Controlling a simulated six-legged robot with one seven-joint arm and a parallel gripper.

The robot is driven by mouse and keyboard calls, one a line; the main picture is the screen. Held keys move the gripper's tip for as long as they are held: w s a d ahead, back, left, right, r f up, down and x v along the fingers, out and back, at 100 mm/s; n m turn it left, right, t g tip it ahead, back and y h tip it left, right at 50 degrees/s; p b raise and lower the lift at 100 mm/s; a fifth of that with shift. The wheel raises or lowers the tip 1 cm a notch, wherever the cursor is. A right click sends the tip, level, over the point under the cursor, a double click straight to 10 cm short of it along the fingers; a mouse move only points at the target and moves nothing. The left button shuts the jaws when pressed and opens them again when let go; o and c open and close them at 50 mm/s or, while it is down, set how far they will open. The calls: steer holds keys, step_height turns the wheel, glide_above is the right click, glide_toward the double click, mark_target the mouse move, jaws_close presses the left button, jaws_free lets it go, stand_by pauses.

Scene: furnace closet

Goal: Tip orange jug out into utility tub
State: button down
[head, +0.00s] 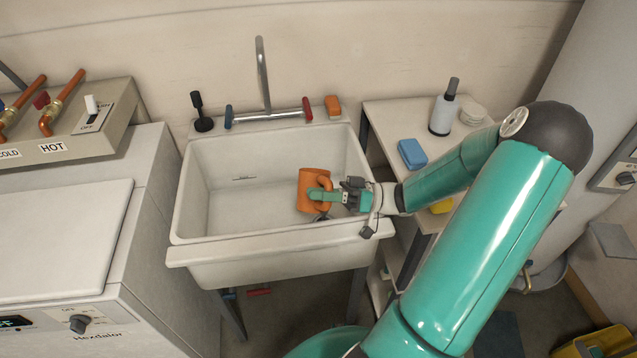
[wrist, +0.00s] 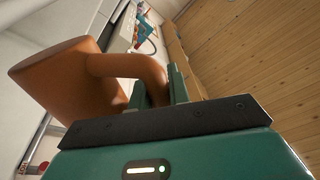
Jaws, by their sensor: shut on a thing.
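The orange jug (head: 308,187) is over the right part of the white utility tub (head: 205,240) in the head view. My gripper (head: 322,197) is shut on the jug's handle from the right. The jug looks roughly upright or slightly tilted in the head view; its opening and contents are not clear. In the wrist view the jug (wrist: 62,85) is at the left, with its handle between the fingers of my gripper (wrist: 165,90). I cannot tell how high the jug is above the tub's floor.
A faucet (head: 263,75) with red and blue handles stands behind the tub. An orange sponge (head: 332,106) and a black stopper-like tool (head: 201,112) sit on the back ledge. A shelf at right holds a blue sponge (head: 412,153) and a bottle (head: 444,108). A washer (head: 60,240) stands left.

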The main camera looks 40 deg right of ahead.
steer(key=shift+w+d+r+m+t+p, duration=0.1)
steer(key=shift+w+d+m+t+p, duration=0.25)
steer(key=shift+m, duration=0.45)
steer(key=shift+w+d, duration=0.1)
steer(key=shift+w, duration=0.1)
steer(key=shift+m, duration=0.3)
steer(key=shift+w, duration=0.1)
steer(key=shift+d+m+t, duration=0.15)
steer(key=shift+m+t, duration=0.1)
steer(key=shift+m, duration=0.05)
steer(key=shift+r, duration=0.1)
